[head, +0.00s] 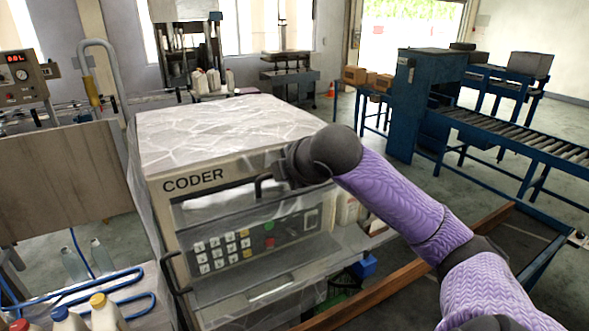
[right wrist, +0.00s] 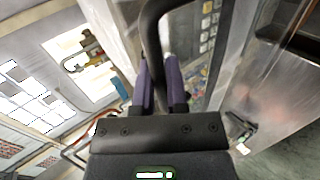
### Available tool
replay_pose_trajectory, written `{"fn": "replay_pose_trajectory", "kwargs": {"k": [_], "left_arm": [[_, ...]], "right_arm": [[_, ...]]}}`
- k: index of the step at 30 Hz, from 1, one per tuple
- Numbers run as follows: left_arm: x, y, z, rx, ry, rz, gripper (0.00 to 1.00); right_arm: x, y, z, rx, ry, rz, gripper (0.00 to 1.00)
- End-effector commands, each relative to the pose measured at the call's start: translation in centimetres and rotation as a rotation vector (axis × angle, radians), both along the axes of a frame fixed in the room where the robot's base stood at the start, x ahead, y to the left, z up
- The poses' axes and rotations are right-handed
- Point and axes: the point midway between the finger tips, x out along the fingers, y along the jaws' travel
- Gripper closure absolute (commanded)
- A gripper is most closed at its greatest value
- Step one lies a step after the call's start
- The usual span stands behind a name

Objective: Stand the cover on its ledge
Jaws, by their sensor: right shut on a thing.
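The coder machine (head: 205,183) stands in front of me, a beige box marked CODER. A see-through cover (head: 215,219) with a black handle (head: 261,186) is at its front, above and partly across the keypad. My right gripper (head: 277,178) is at the top right of this cover. In the right wrist view its purple fingers (right wrist: 158,88) are shut on the black handle (right wrist: 151,38). The cover's far edges are hard to make out, and I cannot tell which surface is its ledge. My left gripper is not in view.
Another black handle (head: 172,272) is on the machine's lower left. Bottles with coloured caps (head: 100,310) and blue tubing stand at the lower left. A roller conveyor (head: 520,136) is at the right, and a brown beam (head: 385,288) lies below my right arm.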

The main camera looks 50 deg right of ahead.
Motion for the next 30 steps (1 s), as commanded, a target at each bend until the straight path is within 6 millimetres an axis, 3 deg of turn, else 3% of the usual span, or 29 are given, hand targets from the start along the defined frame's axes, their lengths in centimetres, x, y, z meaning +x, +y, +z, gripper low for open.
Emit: {"fn": "replay_pose_trajectory", "kwargs": {"k": [15,24,30], "left_arm": [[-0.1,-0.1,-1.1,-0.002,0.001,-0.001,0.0],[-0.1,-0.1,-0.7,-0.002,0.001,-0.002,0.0],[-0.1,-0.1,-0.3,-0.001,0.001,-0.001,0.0]], "right_arm": [[5.0,-1.5,-3.6,0.001,-0.003,0.001,1.0],[8.4,-2.6,-3.6,0.002,-0.004,-0.001,1.0],[9.5,-3.0,-3.9,-0.002,0.001,0.002,1.0]]}}
